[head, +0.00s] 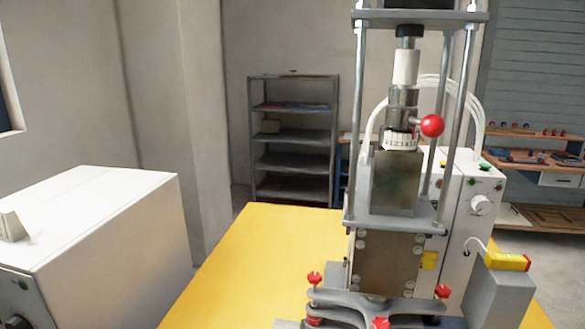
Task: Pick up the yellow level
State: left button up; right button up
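The yellow level (508,261) seems to be the small yellow bar with a red right end. It lies flat on top of a grey block (502,292), to the right of the welding machine. A white cable curves down close to its left end. Neither of my grippers shows in the head view.
A tall grey welding machine (395,180) with red knobs stands on the yellow table (265,245). A white control box (470,200) stands behind it. A large white cabinet (95,230) is at the left. The table left of the machine is clear. A grey shelf (292,134) stands behind.

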aim_at(514, 262)
jog(key=z, duration=1.25)
